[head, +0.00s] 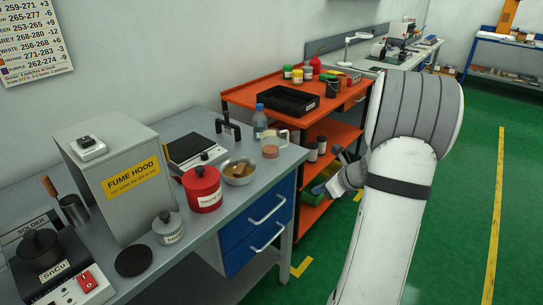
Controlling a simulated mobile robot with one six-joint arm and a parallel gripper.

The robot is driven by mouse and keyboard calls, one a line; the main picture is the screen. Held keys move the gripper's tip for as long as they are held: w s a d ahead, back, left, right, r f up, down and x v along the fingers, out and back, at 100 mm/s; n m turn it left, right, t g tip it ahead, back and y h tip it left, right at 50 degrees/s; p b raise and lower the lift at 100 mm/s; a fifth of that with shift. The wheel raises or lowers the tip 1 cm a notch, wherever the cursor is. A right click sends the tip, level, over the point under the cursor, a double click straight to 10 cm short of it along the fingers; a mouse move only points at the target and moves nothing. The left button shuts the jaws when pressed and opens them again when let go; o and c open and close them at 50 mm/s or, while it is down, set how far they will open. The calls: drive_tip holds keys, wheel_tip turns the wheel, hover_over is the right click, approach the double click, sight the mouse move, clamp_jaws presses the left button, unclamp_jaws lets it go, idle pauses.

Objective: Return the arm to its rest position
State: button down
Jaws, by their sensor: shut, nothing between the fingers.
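My arm (385,210) rises from the bottom of the head view and bends at a large grey and white elbow on the right. My gripper (330,190) shows small to the left of the arm, in front of the orange cart's lower shelves. It is shut with nothing in it. Part of the wrist is hidden behind the arm.
A grey bench (215,240) on the left holds a fume hood box (115,180), a red pot (203,190), a steel bowl (240,180) and a bottle (260,122). An orange cart (245,95) stands behind. Green floor (470,220) is clear at right.

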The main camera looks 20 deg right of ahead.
drive_tip(key=s+a+r+n+g+p, duration=0.2)
drive_tip(key=s+a+r+n, duration=0.2)
drive_tip(key=a+r+n, duration=0.4)
drive_tip(key=s+a+r+n+g+p, duration=0.2)
drive_tip(key=s+a+r+n+p, duration=0.15)
drive_tip(key=a+n, duration=0.45)
drive_tip(key=s+a+r+n+h+p, duration=0.1)
drive_tip(key=s+a+r+n+h, duration=0.1)
drive_tip(key=s+n, duration=0.5)
drive_tip(key=s+a+r+n+g+h+p, duration=0.1)
drive_tip(key=s+a+r+n+h+p, duration=0.1)
drive_tip(key=s+a+r+n, duration=0.3)
drive_tip(key=shift+s+a+n, duration=0.7)
drive_tip(key=shift+s+n, duration=0.4)
drive_tip(key=shift+r, duration=0.15)
